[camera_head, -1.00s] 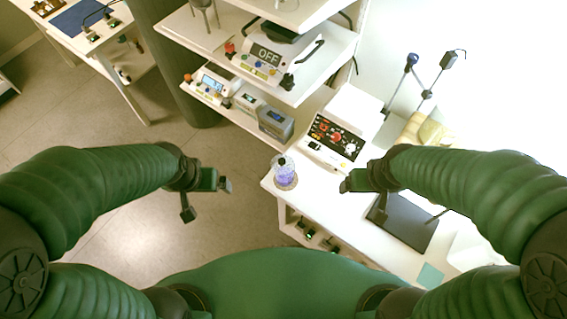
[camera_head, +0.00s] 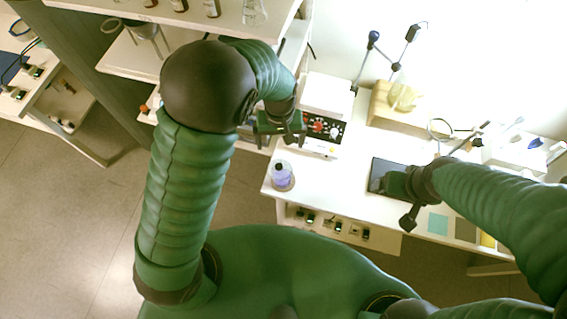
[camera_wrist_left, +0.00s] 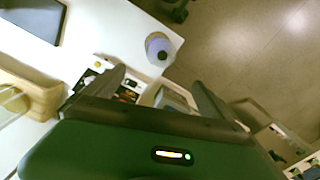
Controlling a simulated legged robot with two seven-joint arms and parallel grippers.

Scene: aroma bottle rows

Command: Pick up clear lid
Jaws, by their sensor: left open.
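I cannot pick out a clear lid for certain. A pale see-through piece (camera_head: 403,96) sits on a wooden block at the back of the bench and may be it. A flask of purple liquid with a dark top (camera_head: 282,176) stands at the bench's left corner; it also shows in the left wrist view (camera_wrist_left: 158,46). My left gripper (camera_head: 292,130) is raised in front of the device with the black panel. Its fingers (camera_wrist_left: 160,92) are apart, with nothing seen between them. My right gripper (camera_head: 394,187) is over the dark pad, its fingertips too small to read.
The white bench (camera_head: 335,190) has clear surface between the flask and the dark pad (camera_head: 380,172). The device with the black panel (camera_head: 326,127) stands behind the flask. A shelf with bottles (camera_head: 225,15) is at upper left, and the wooden block (camera_head: 378,105) is at the back.

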